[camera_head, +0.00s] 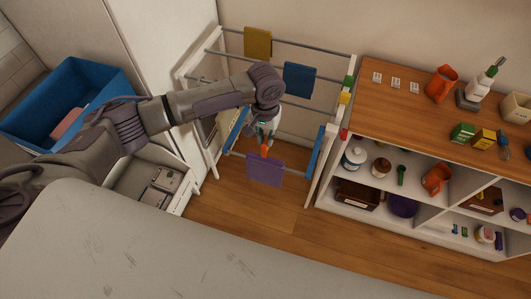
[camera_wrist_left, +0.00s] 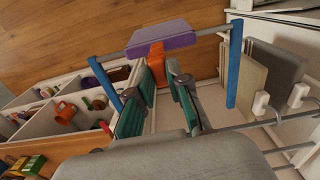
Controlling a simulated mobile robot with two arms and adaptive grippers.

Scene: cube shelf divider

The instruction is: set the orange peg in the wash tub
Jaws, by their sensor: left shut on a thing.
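The orange peg (camera_head: 264,150) is at the front rod of the drying rack, just above the purple cloth (camera_head: 265,170). My left gripper (camera_head: 263,142) reaches over the rack and is shut on the peg. In the left wrist view the orange peg (camera_wrist_left: 156,66) shows between the teal-padded fingertips (camera_wrist_left: 160,72), in front of the purple cloth (camera_wrist_left: 160,38) on its rod. I cannot tell whether the peg still touches the rod or cloth. The blue wash tub (camera_head: 103,72) stands at the far left with a pink thing (camera_head: 67,123) in it. My right gripper is not in view.
The white drying rack (camera_head: 318,165) also holds yellow (camera_head: 257,43) and blue cloths (camera_head: 299,78). Small green, yellow and red pieces sit along its right side. A shelf unit (camera_head: 400,90) with jugs and bottles stands right. An open drawer (camera_head: 181,203) is below my left arm.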

